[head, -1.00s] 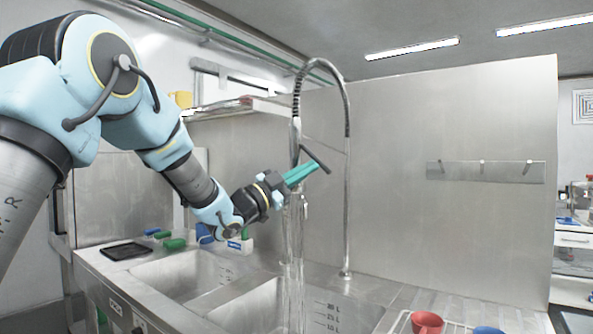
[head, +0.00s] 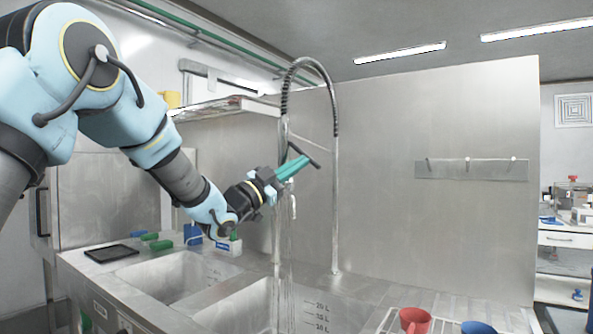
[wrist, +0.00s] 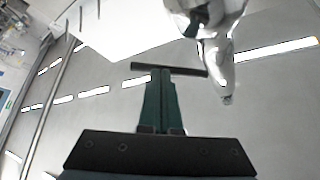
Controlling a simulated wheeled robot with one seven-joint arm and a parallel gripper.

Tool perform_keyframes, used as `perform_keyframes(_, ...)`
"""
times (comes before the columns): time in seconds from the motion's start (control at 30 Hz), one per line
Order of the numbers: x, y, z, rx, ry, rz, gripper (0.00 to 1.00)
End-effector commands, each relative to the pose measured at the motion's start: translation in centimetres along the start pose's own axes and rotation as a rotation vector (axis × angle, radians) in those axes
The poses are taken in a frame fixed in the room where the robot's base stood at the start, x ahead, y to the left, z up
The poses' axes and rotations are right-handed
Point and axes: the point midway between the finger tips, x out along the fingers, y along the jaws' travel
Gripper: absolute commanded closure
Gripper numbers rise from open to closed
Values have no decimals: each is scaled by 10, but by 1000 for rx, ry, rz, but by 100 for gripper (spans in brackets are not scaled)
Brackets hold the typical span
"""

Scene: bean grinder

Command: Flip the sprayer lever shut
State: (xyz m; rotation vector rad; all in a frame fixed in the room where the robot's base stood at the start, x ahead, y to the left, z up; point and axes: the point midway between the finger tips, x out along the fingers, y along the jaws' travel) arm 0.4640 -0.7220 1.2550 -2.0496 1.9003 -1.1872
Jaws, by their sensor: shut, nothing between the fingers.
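The sprayer hangs from the coiled hose tap over the sinks. Its lever, a dark bar (head: 313,161), stands out slanted at the sprayer and also shows in the wrist view (wrist: 190,70). My gripper (head: 297,168) has green fingers, pressed together and empty, right at the lever. In the wrist view the fingertips (wrist: 160,74) meet the bar's near side; I cannot tell if they touch it firmly. The chrome sprayer nozzle (wrist: 218,62) is to their right there. Below it in the head view, thin water streams (head: 281,255) run down towards the sink.
Two steel sink basins (head: 172,275) lie below. A tall steel splash wall (head: 430,220) stands behind. A red cup (head: 414,320) and a blue cup (head: 478,327) stand on a rack at front right. Green and blue items and a black tray (head: 112,253) are at the left counter.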

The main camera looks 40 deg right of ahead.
Motion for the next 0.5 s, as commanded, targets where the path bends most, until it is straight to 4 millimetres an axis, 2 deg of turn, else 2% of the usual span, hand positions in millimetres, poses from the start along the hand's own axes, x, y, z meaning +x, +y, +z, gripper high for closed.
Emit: perform_keyframes(0.5, 11, 7, -17, -273, 4, -182, 100)
